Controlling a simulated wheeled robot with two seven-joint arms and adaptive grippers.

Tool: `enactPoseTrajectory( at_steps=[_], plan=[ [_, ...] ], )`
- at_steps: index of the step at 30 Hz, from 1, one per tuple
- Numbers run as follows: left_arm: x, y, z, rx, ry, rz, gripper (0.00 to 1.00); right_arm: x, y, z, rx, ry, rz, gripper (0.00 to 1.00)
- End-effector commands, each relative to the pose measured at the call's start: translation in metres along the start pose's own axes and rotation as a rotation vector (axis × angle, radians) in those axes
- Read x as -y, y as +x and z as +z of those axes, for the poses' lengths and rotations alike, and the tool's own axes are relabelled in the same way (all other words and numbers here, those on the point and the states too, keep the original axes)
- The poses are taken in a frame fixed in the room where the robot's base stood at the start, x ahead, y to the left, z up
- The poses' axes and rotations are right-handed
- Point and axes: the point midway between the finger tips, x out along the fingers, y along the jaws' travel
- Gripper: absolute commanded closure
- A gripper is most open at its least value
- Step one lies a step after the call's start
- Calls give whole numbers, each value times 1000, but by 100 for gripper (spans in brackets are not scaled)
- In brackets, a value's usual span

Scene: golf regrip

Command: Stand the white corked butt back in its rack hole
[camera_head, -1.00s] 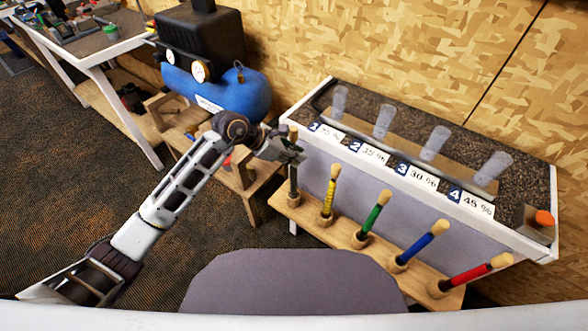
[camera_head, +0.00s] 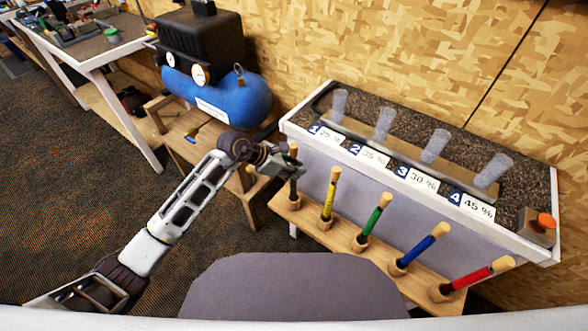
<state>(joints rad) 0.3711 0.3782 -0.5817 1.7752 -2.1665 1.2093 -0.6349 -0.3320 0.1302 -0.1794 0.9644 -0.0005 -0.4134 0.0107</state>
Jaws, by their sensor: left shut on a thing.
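My left gripper (camera_head: 291,168) is shut on the corked butt (camera_head: 293,187) at the left end of the wooden rack (camera_head: 325,231). Its pale cork top (camera_head: 293,149) shows just above the fingers. The part below them looks dark grey rather than white. The butt is about upright, its lower end at the leftmost rack place. I cannot tell how deep it sits, as the hole is small and partly hidden. My right gripper is not in view.
Yellow (camera_head: 329,199), green (camera_head: 372,219), blue (camera_head: 417,250) and red (camera_head: 469,277) corked butts stand in the rack to the right. Behind is a bench (camera_head: 530,180) with numbered cups and an orange button (camera_head: 545,220). A blue compressor (camera_head: 235,100) stands left.

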Motion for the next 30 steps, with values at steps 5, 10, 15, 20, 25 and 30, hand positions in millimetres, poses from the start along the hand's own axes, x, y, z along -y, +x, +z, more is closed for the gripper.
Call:
enactPoseTrajectory(
  at_steps=[5, 10, 15, 20, 25, 30],
  plan=[
    [0, 0, 0, 2, 0, 1, 100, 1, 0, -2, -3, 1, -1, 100],
    [0, 1, 0, 1, 0, 1, 100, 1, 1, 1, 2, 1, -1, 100],
    [0, 2, -2, 1, 0, 1, 100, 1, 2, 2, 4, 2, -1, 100],
    [0, 2, -2, 1, 0, 1, 66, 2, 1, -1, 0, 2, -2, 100],
    [0, 2, -2, 1, 0, 1, 61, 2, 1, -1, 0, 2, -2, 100],
    [0, 2, -2, 1, 0, 1, 61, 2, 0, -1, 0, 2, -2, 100]
  ],
)
